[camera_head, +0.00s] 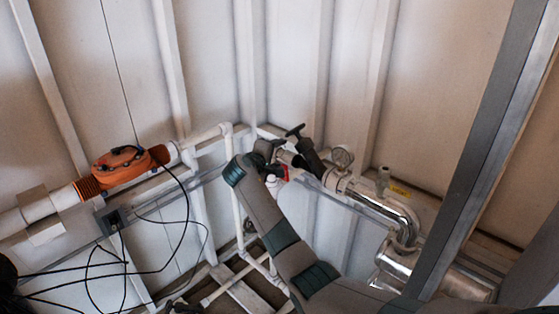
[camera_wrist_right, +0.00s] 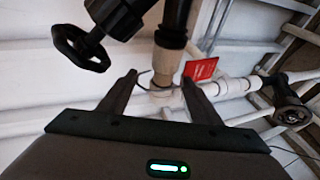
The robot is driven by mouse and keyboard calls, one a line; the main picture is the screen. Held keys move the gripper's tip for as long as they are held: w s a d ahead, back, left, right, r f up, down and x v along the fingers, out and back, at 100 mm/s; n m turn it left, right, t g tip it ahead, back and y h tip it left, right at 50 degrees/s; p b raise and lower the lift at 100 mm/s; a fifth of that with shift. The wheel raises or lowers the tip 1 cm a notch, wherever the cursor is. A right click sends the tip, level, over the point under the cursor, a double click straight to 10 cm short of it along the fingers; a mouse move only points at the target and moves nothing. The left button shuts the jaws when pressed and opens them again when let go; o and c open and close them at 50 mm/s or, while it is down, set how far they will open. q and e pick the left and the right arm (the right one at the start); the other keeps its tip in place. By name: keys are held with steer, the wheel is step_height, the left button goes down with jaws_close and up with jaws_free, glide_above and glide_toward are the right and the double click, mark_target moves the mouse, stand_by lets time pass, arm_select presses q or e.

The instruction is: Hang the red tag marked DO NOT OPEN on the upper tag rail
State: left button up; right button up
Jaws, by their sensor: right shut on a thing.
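The red tag (camera_wrist_right: 201,69) shows in the right wrist view beside the tip of the right-hand finger. Its lettering is too small to read. My right gripper (camera_wrist_right: 160,80) is shut on the tag, with its fingers some way apart; a thin dark line shows between them, and the exact grip point is unclear. In the head view, the red tag (camera_head: 278,172) is small and sits at the end of my right arm, in front of the pipes; the fingers are hard to make out there. I cannot tell the upper tag rail apart from the other thin bars. My left gripper is not in view.
A black handwheel (camera_wrist_right: 78,47) is close to the left finger in the wrist view. A pressure gauge (camera_head: 342,157) and a shiny metal pipe (camera_head: 385,205) are right of the tag. An orange unit (camera_head: 125,166) with loose black cables (camera_head: 125,265) is at left.

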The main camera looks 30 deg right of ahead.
steer(key=shift+w+d+r, duration=0.15)
steer(key=shift+w+d, duration=0.15)
steer(key=shift+d, duration=0.1)
steer(key=shift+w+d+f+p, duration=0.1)
steer(key=shift+d+f+p, duration=0.05)
steer(key=shift+f+p, duration=0.25)
steer(key=shift+w+d+f+p, duration=0.1)
steer(key=shift+d+f+p, duration=0.05)
steer(key=shift+f+p, duration=0.6)
steer(key=shift+f, duration=0.45)
steer(key=o, duration=1.3)
steer(key=shift+f, duration=0.15)
